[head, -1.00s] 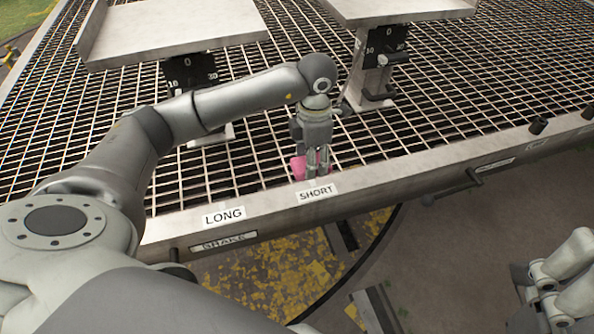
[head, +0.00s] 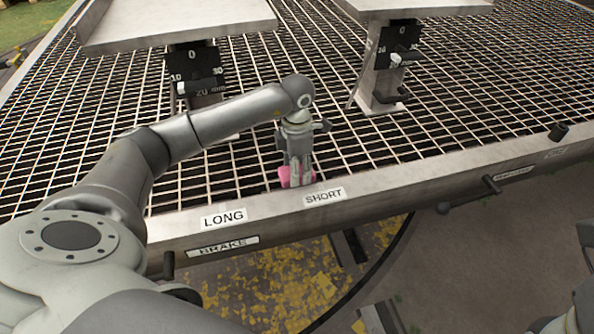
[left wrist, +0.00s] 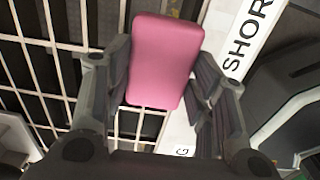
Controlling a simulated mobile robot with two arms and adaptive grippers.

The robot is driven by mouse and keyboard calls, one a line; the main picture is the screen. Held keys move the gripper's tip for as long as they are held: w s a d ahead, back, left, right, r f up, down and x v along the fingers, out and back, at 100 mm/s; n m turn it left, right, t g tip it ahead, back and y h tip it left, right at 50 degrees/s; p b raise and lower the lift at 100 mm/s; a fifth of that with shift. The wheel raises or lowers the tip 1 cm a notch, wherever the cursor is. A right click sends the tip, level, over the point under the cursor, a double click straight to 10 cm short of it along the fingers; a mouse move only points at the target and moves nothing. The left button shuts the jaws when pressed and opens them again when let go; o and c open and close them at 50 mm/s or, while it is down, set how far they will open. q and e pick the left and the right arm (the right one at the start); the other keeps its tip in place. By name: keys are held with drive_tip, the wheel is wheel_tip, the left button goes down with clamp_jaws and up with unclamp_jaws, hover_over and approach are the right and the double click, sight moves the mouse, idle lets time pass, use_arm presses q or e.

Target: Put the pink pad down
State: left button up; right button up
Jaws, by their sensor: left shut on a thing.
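The pink pad (left wrist: 165,60) is a rounded block held between the fingers of my left gripper (left wrist: 163,82) in the left wrist view. In the head view the pad (head: 285,177) shows as a small pink patch, mostly hidden behind my left gripper (head: 298,180). The gripper points down at the near edge of the grating, just behind the SHORT label (head: 324,196). I cannot tell whether the pad touches the grating or the rail. My right gripper (head: 568,322) is only partly in view at the lower right corner, and its fingers cannot be made out.
The LONG label (head: 223,217) lies left of SHORT on the metal front rail (head: 400,187). Two raised metal trays (head: 180,25) (head: 415,8) stand on posts with scale plates on the grating (head: 455,110). A handle (head: 470,197) sticks out from the rail's front.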

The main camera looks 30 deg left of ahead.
use_arm(q)
drive_tip(key=shift+f, duration=0.25)
drive_tip(key=o, duration=0.9)
drive_tip(key=shift+r, duration=0.15)
